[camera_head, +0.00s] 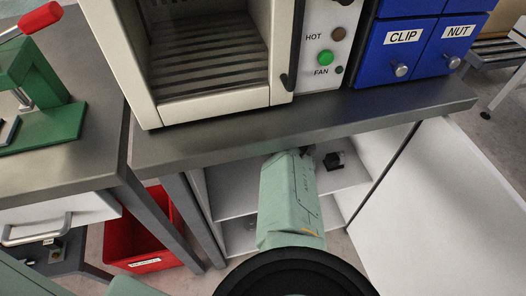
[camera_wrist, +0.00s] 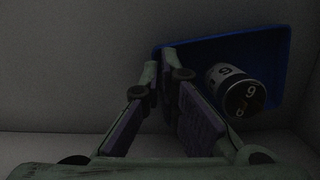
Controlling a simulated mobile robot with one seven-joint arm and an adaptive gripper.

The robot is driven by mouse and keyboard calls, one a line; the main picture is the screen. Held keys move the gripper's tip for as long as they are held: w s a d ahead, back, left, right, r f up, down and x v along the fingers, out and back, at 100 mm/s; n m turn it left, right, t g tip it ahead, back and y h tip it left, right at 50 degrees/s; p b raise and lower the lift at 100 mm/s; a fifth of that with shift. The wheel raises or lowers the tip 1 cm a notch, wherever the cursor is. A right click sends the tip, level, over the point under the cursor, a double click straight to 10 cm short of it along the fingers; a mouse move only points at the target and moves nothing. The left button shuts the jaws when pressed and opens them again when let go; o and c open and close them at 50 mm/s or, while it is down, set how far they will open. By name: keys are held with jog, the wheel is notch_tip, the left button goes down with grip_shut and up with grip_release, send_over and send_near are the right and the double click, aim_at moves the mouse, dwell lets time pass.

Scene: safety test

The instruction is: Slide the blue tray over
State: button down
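The blue tray (camera_wrist: 225,42) lies inside a dim, pale compartment, seen in the upper right of the wrist view. A pale cylinder with dark ends and printed digits (camera_wrist: 236,92) lies at the tray's right part. My gripper (camera_wrist: 165,80) has its two fingers apart, with a gap between the pads. Its fingertips overlap the tray's left edge in the picture; I cannot tell whether they touch it. In the head view my arm reaches into the open cabinet under the counter. The tray is not visible there, and my gripper is mostly hidden.
The grey counter (camera_head: 300,122) overhangs the cabinet. The white door (camera_head: 450,225) stands open at right. A small black object (camera_head: 335,161) sits on the shelf (camera_head: 236,190). An oven-like machine (camera_head: 218,100) and blue drawers (camera_head: 403,48) stand on top. A red bin (camera_head: 133,240) is at lower left.

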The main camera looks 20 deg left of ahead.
jog(key=shift+w+f, duration=0.1)
jog(key=shift+f, duration=0.2)
